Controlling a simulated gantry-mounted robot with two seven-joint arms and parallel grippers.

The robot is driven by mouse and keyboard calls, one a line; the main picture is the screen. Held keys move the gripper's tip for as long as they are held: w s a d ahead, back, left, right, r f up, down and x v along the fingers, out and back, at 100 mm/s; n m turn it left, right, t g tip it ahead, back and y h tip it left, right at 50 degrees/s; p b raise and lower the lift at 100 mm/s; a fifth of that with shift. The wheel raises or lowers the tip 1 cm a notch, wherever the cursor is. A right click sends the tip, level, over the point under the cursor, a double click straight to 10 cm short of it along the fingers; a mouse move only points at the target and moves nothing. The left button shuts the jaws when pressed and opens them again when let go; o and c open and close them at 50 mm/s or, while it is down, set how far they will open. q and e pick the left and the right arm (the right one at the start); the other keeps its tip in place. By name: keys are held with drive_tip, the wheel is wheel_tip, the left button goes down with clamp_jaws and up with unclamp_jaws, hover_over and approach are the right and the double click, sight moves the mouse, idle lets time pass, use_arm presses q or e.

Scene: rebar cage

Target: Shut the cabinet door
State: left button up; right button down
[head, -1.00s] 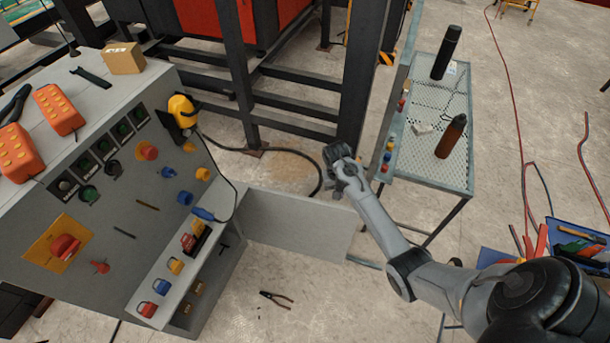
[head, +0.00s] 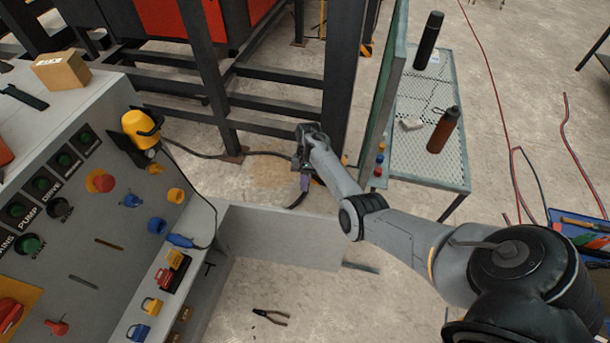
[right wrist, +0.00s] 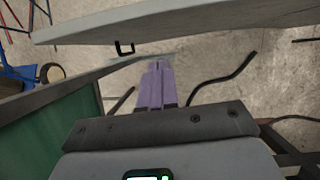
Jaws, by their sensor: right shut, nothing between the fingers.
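The cabinet door (head: 282,236) is a grey panel standing open, reaching right from the lower part of the grey control cabinet (head: 75,225) in the head view. In the right wrist view the door (right wrist: 190,20) crosses the top, with a black handle (right wrist: 124,48) on the side toward my gripper. My right gripper (head: 304,182) is behind the door in the head view, pointing down. Its purple fingers (right wrist: 157,68) are shut and empty, and appear apart from the door. The handle is hidden in the head view. My left gripper is not in view.
A mesh table (head: 425,150) with two bottles stands on the right, behind an upright green panel (head: 385,95). A dark steel frame (head: 215,80) stands behind my gripper. A black cable lies on the floor near it. Pliers (head: 270,316) lie before the door.

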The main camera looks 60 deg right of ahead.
drive_tip(key=s+a+f, duration=0.2)
drive_tip(key=a+f, duration=0.1)
drive_tip(key=a, duration=0.1)
drive_tip(key=shift+a+f+p, duration=0.2)
drive_tip(key=shift+a+p, duration=0.2)
drive_tip(key=shift+p, duration=0.05)
drive_tip(key=shift+s, duration=0.1)
drive_tip(key=shift+a, duration=0.1)
